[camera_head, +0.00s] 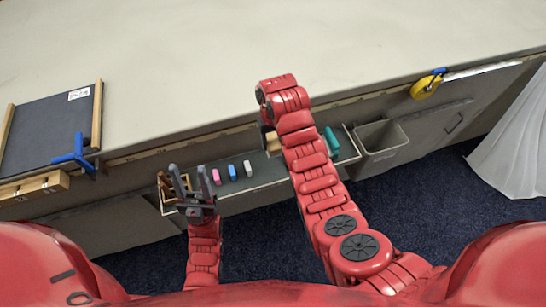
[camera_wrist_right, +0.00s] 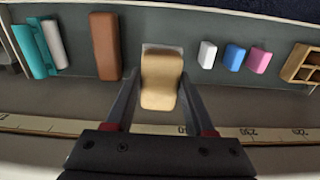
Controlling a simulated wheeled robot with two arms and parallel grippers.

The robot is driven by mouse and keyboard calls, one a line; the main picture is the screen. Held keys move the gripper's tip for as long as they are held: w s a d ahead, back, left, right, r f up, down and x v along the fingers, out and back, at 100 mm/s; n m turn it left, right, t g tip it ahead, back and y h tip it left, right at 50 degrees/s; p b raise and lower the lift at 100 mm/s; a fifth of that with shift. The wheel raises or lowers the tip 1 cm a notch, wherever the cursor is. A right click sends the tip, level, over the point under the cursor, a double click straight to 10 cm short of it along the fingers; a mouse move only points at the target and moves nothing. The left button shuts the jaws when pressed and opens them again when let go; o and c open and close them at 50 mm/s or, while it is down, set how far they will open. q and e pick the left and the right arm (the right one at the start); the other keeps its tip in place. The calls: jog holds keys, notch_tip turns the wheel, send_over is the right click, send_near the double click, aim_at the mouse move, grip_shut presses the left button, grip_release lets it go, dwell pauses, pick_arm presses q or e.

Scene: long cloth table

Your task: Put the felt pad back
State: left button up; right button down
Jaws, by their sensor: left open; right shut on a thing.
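The tan, soft-looking pad (camera_wrist_right: 161,84), which I take for the felt pad, is between the fingers of my right gripper (camera_wrist_right: 160,74) in the right wrist view. The gripper is shut on it. The pad's far end is over a pale rectangular patch (camera_wrist_right: 162,47) on the dark tray (camera_wrist_right: 185,25); I cannot tell whether it touches. In the head view, a bit of tan (camera_head: 272,141) shows beside my right arm, which hides that gripper. My left gripper (camera_head: 187,171) is open and empty, in front of the tray's left end.
On the tray are a brown block (camera_wrist_right: 105,45), teal pieces (camera_head: 332,141), and pink (camera_head: 216,177), blue (camera_head: 232,172) and white (camera_head: 248,168) pieces. A wooden box (camera_wrist_right: 296,62) is at one end. A grey bin (camera_head: 381,147) and yellow tape (camera_head: 426,87) are to the right.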

aim_at(273, 149)
jog(key=shift+s+f, duration=0.2)
jog(key=shift+f, duration=0.15)
notch_tip(273, 149, down, 3)
jog(key=shift+s+r+b, duration=0.15)
jog(key=shift+b, duration=0.2)
notch_tip(273, 149, down, 3)
jog(key=shift+f+p, duration=0.1)
jog(key=shift+p, duration=0.6)
jog(key=shift+f, duration=1.35)
jog(key=shift+f+p, duration=0.3)
jog(key=shift+f, duration=0.3)
jog(key=shift+c, duration=1.3)
grip_release()
jog(key=shift+f, duration=0.1)
